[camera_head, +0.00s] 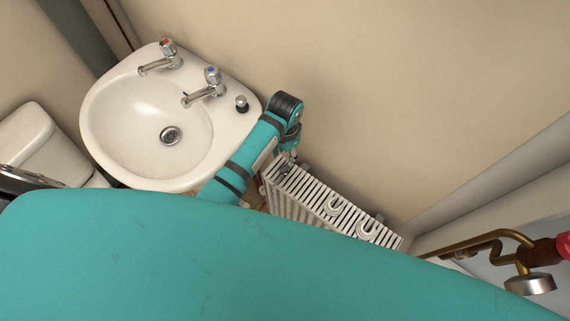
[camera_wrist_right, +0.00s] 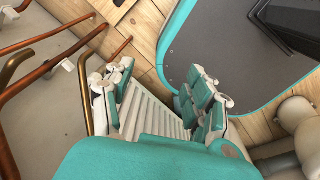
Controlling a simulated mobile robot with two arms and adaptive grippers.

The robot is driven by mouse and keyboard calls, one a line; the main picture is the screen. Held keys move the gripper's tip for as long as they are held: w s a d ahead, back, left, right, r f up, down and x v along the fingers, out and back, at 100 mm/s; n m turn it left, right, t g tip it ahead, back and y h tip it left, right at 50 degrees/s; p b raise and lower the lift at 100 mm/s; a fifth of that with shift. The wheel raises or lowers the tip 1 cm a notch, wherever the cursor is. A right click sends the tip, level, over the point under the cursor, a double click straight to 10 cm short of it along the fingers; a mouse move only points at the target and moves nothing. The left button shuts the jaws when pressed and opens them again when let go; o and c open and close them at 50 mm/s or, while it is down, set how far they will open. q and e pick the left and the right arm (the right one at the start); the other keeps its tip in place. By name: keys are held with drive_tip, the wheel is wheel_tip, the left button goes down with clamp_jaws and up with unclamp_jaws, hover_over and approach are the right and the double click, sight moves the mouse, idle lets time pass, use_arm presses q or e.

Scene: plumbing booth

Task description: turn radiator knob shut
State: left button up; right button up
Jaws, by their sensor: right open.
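The white ribbed radiator (camera_head: 312,198) stands low against the wall in the head view, partly hidden behind my teal body. It also shows in the right wrist view (camera_wrist_right: 155,115), beyond and between my right fingers. I cannot pick out the radiator knob in either view.
A white sink (camera_head: 115,100) with two taps is left of the radiator. Brass pipework (camera_head: 470,241) with a red part (camera_head: 564,246) is at the far right. In the right wrist view, copper pipes (camera_wrist_right: 55,80) run at left and thick pale pipes (camera_wrist_right: 295,115) at right.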

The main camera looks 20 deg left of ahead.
sight(285, 167)
use_arm(q)
wheel_tip(285, 167, down, 7)
drive_tip(key=shift+r, duration=0.2)
drive_tip(key=shift+f+b, duration=0.3)
drive_tip(key=shift+f, duration=0.4)
use_arm(e)
drive_tip(key=shift+w+d+f, duration=0.3)
drive_tip(key=shift+d, duration=0.15)
use_arm(q)
drive_tip(key=shift+c, duration=0.3)
clamp_jaws()
use_arm(e)
drive_tip(key=shift+a, duration=0.35)
